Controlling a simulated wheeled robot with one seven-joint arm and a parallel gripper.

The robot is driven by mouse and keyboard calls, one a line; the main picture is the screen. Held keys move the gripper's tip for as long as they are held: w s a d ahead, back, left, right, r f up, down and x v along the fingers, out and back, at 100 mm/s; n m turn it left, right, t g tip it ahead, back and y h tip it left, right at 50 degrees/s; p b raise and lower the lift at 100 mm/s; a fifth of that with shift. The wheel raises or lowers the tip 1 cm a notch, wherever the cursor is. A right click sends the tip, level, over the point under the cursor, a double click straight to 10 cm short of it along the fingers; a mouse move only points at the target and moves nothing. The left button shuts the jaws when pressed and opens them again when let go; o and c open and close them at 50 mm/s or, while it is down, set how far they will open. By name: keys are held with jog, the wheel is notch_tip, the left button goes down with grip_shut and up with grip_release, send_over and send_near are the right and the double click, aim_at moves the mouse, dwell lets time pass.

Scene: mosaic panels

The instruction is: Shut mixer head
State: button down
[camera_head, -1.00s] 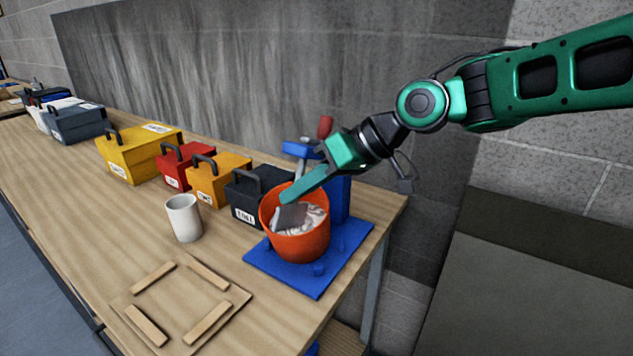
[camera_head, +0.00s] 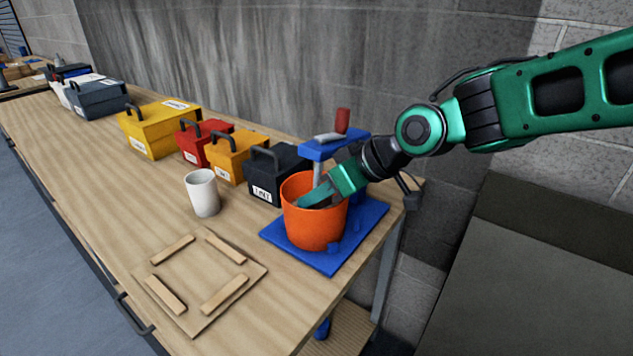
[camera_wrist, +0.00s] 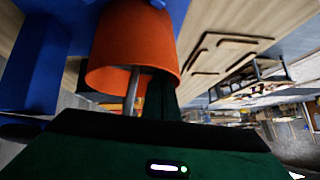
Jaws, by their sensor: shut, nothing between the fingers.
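The mixer stands at the bench's right end, with a blue base plate (camera_head: 358,222) and an orange bucket (camera_head: 315,222). Its blue head (camera_head: 322,150) shows above the bucket's far side and looks roughly level; my arm hides part of it. A metal shaft (camera_head: 318,174) runs from the head toward the bucket. My gripper (camera_head: 314,198) is shut and empty, its fingers reaching down inside the bucket's rim below the head. In the wrist view, the orange bucket (camera_wrist: 140,40) appears upside down, with the shaft (camera_wrist: 132,92) beside my green fingers (camera_wrist: 161,97).
A black box (camera_head: 277,178) stands close left of the bucket. Orange (camera_head: 236,160), red (camera_head: 200,145) and yellow (camera_head: 160,133) boxes line the wall. A white mug (camera_head: 202,194) and a wooden frame (camera_head: 200,282) are nearer the front. The bench's front left is clear.

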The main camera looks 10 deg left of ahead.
jog(key=shift+w+f, duration=0.1)
jog(key=shift+f, duration=0.55)
jog(key=shift+d+r, duration=0.1)
